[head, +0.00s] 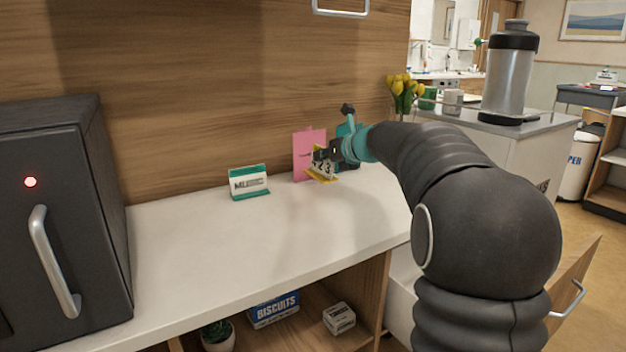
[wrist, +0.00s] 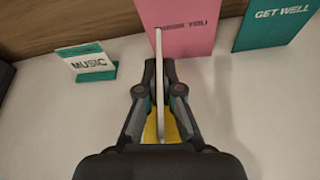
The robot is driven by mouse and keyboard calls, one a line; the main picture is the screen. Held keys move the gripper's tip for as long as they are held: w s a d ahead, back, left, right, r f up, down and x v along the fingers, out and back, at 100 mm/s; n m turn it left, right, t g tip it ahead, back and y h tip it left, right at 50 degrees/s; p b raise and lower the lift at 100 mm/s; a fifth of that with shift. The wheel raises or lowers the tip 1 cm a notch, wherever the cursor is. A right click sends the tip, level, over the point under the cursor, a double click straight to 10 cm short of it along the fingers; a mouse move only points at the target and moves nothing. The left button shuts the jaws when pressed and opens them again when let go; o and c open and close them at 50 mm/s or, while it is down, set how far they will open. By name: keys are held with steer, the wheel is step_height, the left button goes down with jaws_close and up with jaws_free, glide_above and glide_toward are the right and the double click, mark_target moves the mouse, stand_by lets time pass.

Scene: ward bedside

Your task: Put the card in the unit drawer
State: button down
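A white card (head: 322,169) with black digits and a yellow base is at the back of the white counter, in front of a pink card. In the wrist view its thin edge (wrist: 159,100) stands between my fingers, with yellow below on both sides. My gripper (head: 327,155) is closed in on this card; its fingers (wrist: 160,78) appear to pinch it from both sides. Whether it is clear of the counter cannot be told. The unit drawer (head: 402,283) is at the lower right, pulled out, with a wooden front and metal handle (head: 568,300). My arm hides much of it.
The pink card (head: 304,165) and a teal GET WELL card (wrist: 270,25) stand right behind my gripper. A MUSIC card (head: 248,182) stands to the left. A dark cabinet (head: 60,220) takes the counter's left end. The front of the counter (head: 230,255) is clear.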

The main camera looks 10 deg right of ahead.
mark_target(318, 175)
steer(key=shift+w+a+f, duration=0.25)
steer(key=shift+a+f, duration=0.55)
steer(key=shift+a, duration=0.3)
steer(key=shift+f+b, duration=0.8)
steer(key=shift+f, duration=1.05)
steer(key=shift+f, duration=0.2)
steer(key=c, duration=1.3)
jaws_free()
steer(key=shift+r, duration=0.1)
